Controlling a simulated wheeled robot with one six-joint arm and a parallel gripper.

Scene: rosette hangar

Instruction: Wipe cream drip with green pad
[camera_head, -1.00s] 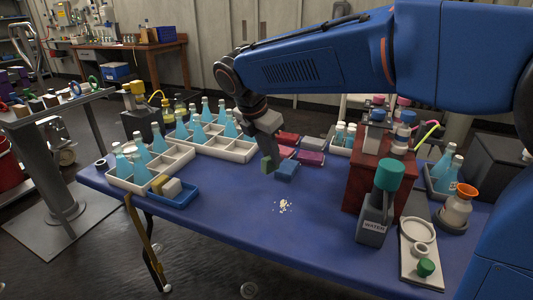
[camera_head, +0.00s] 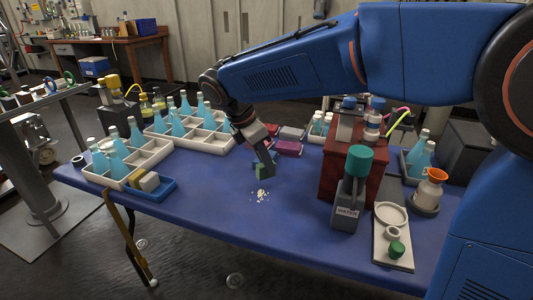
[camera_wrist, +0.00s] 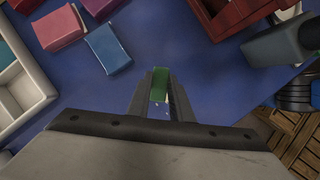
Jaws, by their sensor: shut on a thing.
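The cream drip (camera_head: 260,196) is a patch of pale specks on the blue table, near its front edge. My gripper (camera_head: 264,172) points down at the table just behind the drip. It is shut on the green pad (camera_wrist: 160,83), which shows between the two dark fingers in the wrist view. In the head view the pad (camera_head: 257,171) shows at the fingertips, apart from the drip. Whether the pad touches the table I cannot tell. In the wrist view a few pale specks show between the fingers below the pad.
A blue block (camera_wrist: 108,48) and red block (camera_wrist: 60,27) lie near my gripper. White divided trays (camera_head: 128,172) with bottles stand left, a blue tray (camera_head: 150,188) before them. Table around the drip is clear.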

